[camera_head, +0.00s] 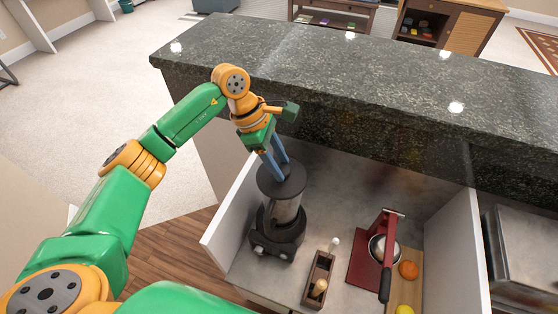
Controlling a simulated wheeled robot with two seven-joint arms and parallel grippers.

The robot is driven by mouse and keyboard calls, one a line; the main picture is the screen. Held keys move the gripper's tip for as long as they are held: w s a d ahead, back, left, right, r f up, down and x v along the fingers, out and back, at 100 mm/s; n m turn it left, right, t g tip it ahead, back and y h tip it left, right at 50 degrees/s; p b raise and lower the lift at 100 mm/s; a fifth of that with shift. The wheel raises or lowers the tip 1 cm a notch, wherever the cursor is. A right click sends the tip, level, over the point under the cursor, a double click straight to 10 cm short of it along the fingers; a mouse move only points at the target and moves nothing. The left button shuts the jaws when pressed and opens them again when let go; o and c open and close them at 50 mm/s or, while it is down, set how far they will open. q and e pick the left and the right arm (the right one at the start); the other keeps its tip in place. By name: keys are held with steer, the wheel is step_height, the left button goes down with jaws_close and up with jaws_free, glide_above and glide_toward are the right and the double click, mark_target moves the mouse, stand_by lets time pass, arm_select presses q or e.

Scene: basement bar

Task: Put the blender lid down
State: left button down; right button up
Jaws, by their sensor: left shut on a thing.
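The blender (278,235) stands upright on the lower grey counter, with a dark base and a see-through jar. The dark round blender lid (289,187) is at the top of the jar; I cannot tell whether it rests on the jar or hangs just above it. My left gripper (276,168) points down from above, its blue fingers shut on the lid's top. The fingertips are partly hidden against the lid. My right gripper is not in view.
A raised dark granite bar top (330,60) runs behind the blender. A wooden box (317,277) with bottles, a red stand (364,262) with a metal bowl, an orange (408,269) and a yellow fruit (404,309) lie to the right. Some grey counter between them is bare.

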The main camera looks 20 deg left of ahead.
arm_select(q)
steer(key=shift+f, duration=0.3)
steer(key=shift+c, duration=1.4)
jaws_free()
